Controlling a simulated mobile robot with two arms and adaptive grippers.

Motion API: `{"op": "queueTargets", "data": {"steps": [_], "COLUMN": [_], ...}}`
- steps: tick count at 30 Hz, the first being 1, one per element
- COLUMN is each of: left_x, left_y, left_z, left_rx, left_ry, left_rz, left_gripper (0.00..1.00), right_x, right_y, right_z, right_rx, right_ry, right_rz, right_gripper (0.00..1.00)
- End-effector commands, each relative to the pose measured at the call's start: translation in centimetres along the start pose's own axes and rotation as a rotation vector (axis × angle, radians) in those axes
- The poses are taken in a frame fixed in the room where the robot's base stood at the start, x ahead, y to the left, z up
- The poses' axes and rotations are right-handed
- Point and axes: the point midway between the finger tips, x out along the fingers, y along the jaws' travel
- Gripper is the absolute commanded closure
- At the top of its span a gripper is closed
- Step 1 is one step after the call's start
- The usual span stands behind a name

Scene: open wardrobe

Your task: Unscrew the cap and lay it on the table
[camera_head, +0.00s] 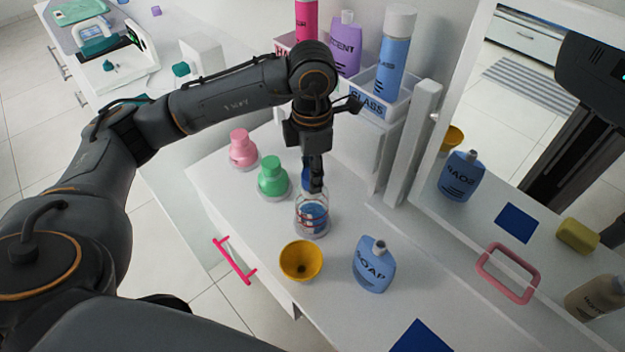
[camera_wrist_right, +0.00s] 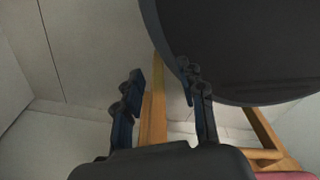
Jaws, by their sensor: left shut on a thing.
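A clear bottle (camera_head: 311,222) with blue contents and reddish markings stands upright on the white table. A blue cap (camera_head: 306,180) shows at its top, partly hidden by my left gripper (camera_head: 316,186). The left gripper comes down from above and is shut on the cap. I cannot tell whether the cap still touches the bottle's neck. My right gripper (camera_wrist_right: 161,80) shows only in the right wrist view, with its fingers apart and nothing between them.
A yellow bowl (camera_head: 301,262), a blue soap bottle (camera_head: 374,268), a green bottle (camera_head: 272,178) and a pink bottle (camera_head: 242,150) stand around it. A mirror (camera_head: 545,150) and boxed bottles are behind. A dark rounded surface (camera_wrist_right: 240,45) is close to the right gripper.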

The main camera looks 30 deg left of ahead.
Motion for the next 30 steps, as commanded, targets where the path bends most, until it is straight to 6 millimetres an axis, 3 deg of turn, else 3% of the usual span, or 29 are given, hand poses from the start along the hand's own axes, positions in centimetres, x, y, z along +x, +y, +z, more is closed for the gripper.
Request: {"op": "queueTargets", "data": {"steps": [15,19,25,26,30], "left_x": [-0.10,-0.04,0.00,0.00,-0.01], "left_y": [-0.04,-0.04,-0.03,-0.03,-0.03], "left_z": [-0.01,-0.02,-0.02,-0.02,-0.02], "left_rx": [-0.826,-0.925,-0.938,-0.937,-0.936], "left_ry": [0.002,0.002,0.002,0.002,0.002], "left_rz": [-0.001,-0.001,-0.001,-0.001,-0.001], "left_gripper": [0.98,0.98,0.98,0.61,0.36], "right_x": [-0.64,-0.73,-0.69,-0.69,-0.69], "right_y": [-0.02,-0.02,-0.02,-0.02,-0.03], "right_z": [-0.07,-0.08,-0.08,-0.08,-0.09], "right_rx": [0.000,0.000,0.000,0.000,0.000], "right_ry": [0.000,0.000,0.000,0.000,0.000], "right_rz": [0.000,0.000,0.000,0.000,0.000], "right_gripper": [0.60,0.60,0.60,0.60,0.60]}}
